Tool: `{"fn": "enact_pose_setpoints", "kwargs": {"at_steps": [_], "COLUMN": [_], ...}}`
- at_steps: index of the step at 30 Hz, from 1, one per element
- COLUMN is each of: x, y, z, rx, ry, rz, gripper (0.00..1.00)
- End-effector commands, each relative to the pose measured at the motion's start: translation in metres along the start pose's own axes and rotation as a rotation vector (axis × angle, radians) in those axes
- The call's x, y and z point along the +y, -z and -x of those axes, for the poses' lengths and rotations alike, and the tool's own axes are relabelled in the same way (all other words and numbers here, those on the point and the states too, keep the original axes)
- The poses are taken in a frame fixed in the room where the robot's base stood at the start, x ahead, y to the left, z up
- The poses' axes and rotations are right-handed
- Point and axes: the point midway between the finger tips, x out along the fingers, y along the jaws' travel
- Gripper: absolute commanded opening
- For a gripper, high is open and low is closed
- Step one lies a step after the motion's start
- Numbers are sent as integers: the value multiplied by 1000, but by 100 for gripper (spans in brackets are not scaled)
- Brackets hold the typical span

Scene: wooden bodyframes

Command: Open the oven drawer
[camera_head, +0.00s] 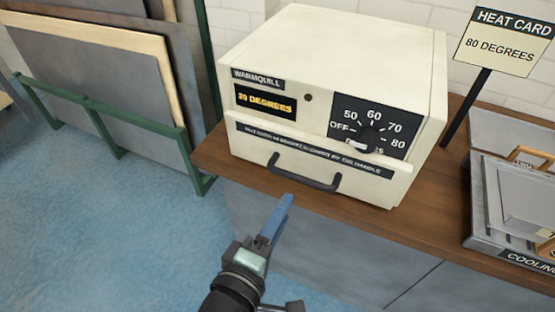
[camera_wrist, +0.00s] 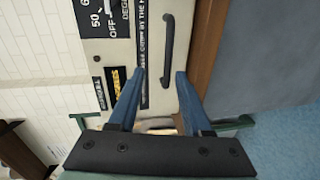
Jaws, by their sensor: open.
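The oven (camera_head: 330,90) is a cream box marked WARMQUILL on a wooden counter. Its drawer front (camera_head: 260,140) is at the bottom, with a black label strip and a dark bar handle (camera_head: 303,180). The drawer looks shut. My gripper (camera_head: 278,215) is in front of and below the handle, apart from it. In the wrist view my gripper (camera_wrist: 160,80) has its two blue fingers spread and empty. The handle (camera_wrist: 168,50) shows just beyond the fingertips, and the drawer front (camera_wrist: 185,100) lies behind it.
The wooden counter (camera_head: 232,168) has grey cabinet fronts below. A heat card sign (camera_head: 505,38) reads 80 DEGREES, and a grey cooling tray (camera_head: 490,243) stands at right. A green rack (camera_head: 95,120) with panels stands at left. Blue floor (camera_head: 90,230) is clear in front.

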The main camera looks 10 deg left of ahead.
Motion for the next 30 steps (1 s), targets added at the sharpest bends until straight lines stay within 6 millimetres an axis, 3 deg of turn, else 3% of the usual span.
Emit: {"fn": "enact_pose_setpoints", "kwargs": {"at_steps": [2, 8, 21, 30], "x": [-17, -17, -19, -20], "y": [1, 2, 1, 0], "z": [4, -10, -88, -120], "rx": [-6, -9, -8, -7], "ry": [21, 22, 21, 22], "rz": [41, 57, 55, 54], "gripper": [49, 49, 49, 49]}}
